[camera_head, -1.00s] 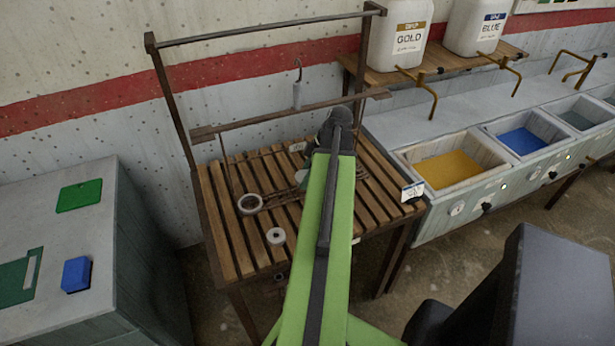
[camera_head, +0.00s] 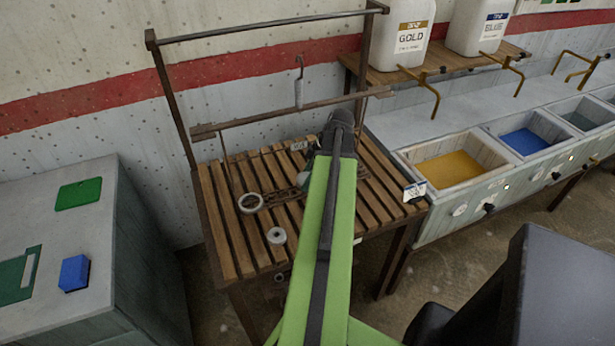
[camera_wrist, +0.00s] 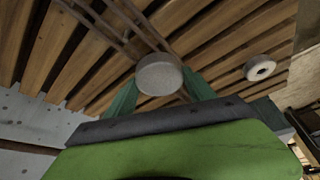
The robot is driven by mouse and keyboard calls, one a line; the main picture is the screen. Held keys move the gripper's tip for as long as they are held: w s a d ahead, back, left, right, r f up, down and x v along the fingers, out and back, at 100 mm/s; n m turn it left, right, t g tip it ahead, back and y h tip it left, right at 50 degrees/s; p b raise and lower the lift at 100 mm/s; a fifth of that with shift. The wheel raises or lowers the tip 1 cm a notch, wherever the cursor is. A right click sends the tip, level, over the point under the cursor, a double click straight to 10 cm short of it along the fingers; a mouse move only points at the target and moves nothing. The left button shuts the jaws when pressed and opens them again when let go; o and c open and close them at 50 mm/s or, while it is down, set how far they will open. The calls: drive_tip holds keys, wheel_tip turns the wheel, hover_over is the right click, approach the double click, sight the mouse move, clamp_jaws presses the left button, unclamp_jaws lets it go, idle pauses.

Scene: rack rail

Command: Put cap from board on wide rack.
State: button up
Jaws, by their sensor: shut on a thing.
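My gripper (camera_wrist: 160,93) is shut on a round grey cap (camera_wrist: 158,74), held between its two green fingers in the wrist view. In the head view the arm's end (camera_head: 339,130) is over the right half of the slatted wooden table and hides the cap. Thin dark rack rails (camera_head: 288,198) lie on the slats left of the arm; in the wrist view rails (camera_wrist: 112,20) run behind the cap. I cannot tell whether the cap touches anything below it, nor which part is the wide rack.
A ring (camera_head: 250,203) and a white disc with a hole (camera_head: 276,235) are on the slatted table (camera_head: 222,230). A frame with crossbars (camera_head: 290,116) and a hanging hook (camera_head: 299,85) stands over its back. A grey cabinet (camera_head: 125,215) is at left, paint bins (camera_head: 450,168) at right.

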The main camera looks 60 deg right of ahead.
drive_tip(key=shift+f+b, duration=0.95)
drive_tip(key=shift+f, duration=0.1)
drive_tip(key=o, duration=1.5)
drive_tip(key=shift+c, duration=0.2)
drive_tip(key=p+v, duration=1.6)
drive_tip(key=v, duration=0.1)
drive_tip(key=shift+r, duration=0.3)
